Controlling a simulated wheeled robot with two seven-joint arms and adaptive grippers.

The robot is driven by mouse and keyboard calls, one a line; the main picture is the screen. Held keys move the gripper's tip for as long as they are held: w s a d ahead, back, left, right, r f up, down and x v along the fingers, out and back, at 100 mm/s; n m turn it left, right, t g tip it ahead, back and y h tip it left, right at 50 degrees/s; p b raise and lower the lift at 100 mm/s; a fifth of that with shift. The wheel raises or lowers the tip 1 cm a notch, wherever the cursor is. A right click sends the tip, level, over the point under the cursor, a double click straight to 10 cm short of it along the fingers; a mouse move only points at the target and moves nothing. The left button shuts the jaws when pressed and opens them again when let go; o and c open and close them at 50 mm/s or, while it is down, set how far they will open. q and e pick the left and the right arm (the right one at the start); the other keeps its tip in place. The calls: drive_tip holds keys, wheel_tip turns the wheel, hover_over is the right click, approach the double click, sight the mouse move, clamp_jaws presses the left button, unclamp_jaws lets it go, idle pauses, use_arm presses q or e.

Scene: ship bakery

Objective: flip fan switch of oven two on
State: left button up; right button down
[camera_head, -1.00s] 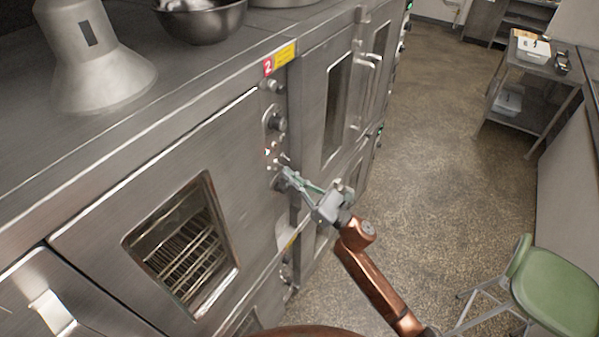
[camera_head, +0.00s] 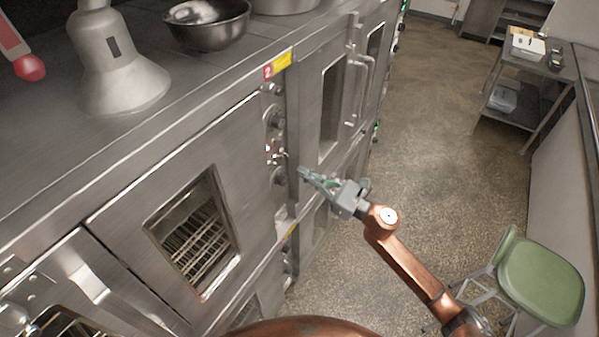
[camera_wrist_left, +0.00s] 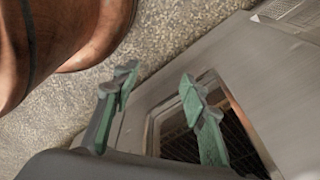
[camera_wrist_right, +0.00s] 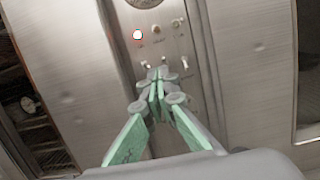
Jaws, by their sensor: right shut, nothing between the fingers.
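Oven two (camera_head: 130,190) is the steel oven on the left, under a red and yellow label marked 2 (camera_head: 277,65). Its narrow control panel (camera_head: 272,102) carries knobs and small toggle switches (camera_head: 277,156). My left gripper (camera_wrist_left: 155,80) is open and empty, above an oven door window (camera_wrist_left: 190,140).
Another oven (camera_head: 312,110) with a vertical handle (camera_head: 358,75) adjoins on the right. A green stool (camera_head: 540,280) stands at lower right. The speckled floor between is clear.

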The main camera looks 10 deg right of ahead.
use_arm(q)
drive_tip(key=shift+s+f, duration=0.25)
drive_tip(key=shift+s, duration=1)
use_arm(e)
drive_tip(key=shift+s+d+r, duration=0.2)
drive_tip(key=shift+s+d, duration=0.35)
drive_tip(key=shift+s+d+r, duration=0.2)
drive_tip(key=shift+s+d, duration=0.35)
use_arm(q)
drive_tip(key=shift+w, duration=0.1)
